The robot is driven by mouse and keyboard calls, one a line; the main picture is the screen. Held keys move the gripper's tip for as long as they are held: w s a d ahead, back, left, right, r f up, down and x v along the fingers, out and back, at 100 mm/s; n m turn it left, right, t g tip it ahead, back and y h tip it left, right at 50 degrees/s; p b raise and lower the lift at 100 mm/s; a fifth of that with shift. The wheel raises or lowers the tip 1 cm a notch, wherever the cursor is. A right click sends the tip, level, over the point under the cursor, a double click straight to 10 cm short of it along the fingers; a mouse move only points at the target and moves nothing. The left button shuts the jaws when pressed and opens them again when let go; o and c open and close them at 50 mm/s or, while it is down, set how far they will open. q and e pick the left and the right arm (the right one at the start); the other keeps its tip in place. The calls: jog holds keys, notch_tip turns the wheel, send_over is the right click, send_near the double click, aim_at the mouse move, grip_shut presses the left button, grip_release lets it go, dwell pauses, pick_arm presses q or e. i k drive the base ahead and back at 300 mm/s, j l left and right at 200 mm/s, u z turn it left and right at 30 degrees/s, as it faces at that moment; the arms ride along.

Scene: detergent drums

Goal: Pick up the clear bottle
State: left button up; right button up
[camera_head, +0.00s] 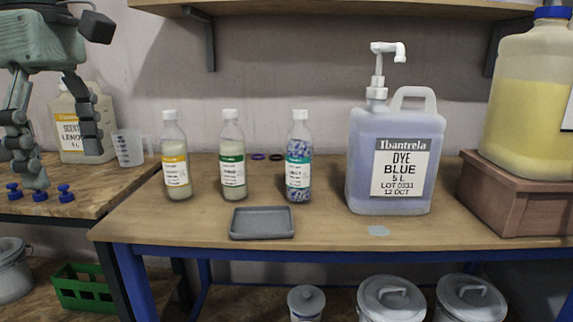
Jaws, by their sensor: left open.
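Three small clear bottles with white caps stand upright in a row on the middle table: a yellow-labelled bottle (176,156), a green-labelled bottle (232,156) and a teal-labelled bottle (299,158) holding blue and white bits. The first two hold pale contents. I cannot tell which one the task means. My left gripper (63,166) hangs open, fingers down, over the left table, in front of a jug labelled SCENT LEMON (88,117). It is apart from the bottles and left of them. My right gripper is out of view.
A shallow grey tray (262,223) lies in front of the bottles. A blue dye jug with a pump (393,155) stands to their right. A measuring cup (128,148) and blue knobs (40,193) are on the left table. A shelf (320,9) hangs above.

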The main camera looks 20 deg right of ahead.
aim_at(300, 141)
jog(key=l+u, duration=0.15)
jog(key=u, duration=0.3)
jog(key=l+u, duration=0.2)
jog(key=u, duration=0.2)
jog(key=l+u, duration=0.2)
jog(key=u, duration=0.25)
jog(key=i+l+u, duration=0.1)
jog(key=l+u, duration=0.35)
jog(key=l+z, duration=0.1)
jog(key=z, duration=0.75)
jog(key=i+l+z, duration=0.1)
jog(key=z, duration=0.75)
jog(key=i+z, duration=0.15)
jog(key=z, duration=0.7)
jog(key=i+l, duration=0.05)
